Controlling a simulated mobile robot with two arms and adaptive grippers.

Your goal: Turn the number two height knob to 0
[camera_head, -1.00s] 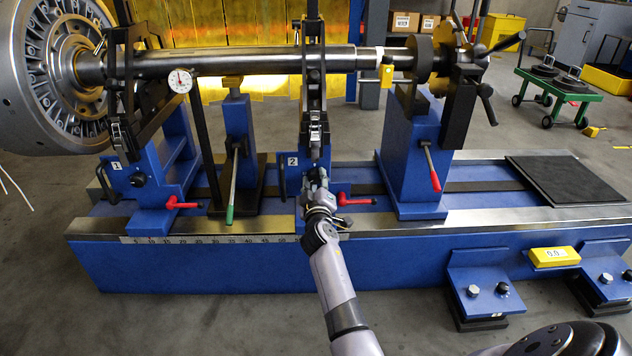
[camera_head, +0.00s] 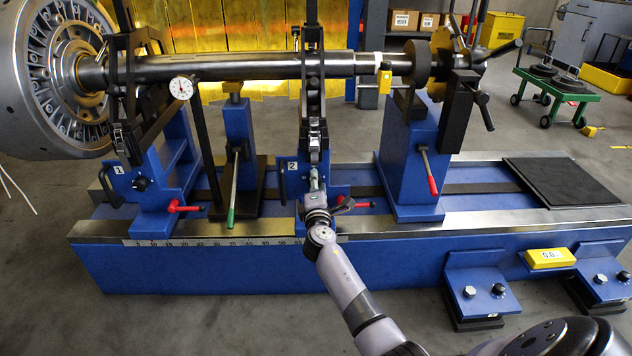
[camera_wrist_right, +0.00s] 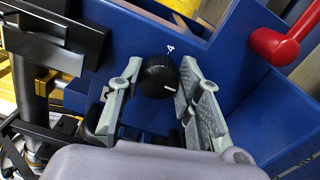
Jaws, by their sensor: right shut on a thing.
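The stand marked 2 (camera_head: 292,166) is a blue block on the machine bed, under the long shaft (camera_head: 240,65). Its height knob (camera_wrist_right: 158,76) is round and black with a short white line, seen in the right wrist view. A white figure 4 (camera_wrist_right: 170,48) is printed on the blue face beside it. My right gripper (camera_wrist_right: 160,68) has one finger on each side of the knob and is shut on it. In the head view the right gripper (camera_head: 316,178) hides the knob. My left gripper is not in view.
A red-handled lever (camera_wrist_right: 282,38) sticks out close to the gripper in the wrist view. The stand marked 1 (camera_head: 115,170) has a similar black knob (camera_head: 140,184). A green-handled lever (camera_head: 232,212) stands left of my gripper. The bed's front edge lies below my arm.

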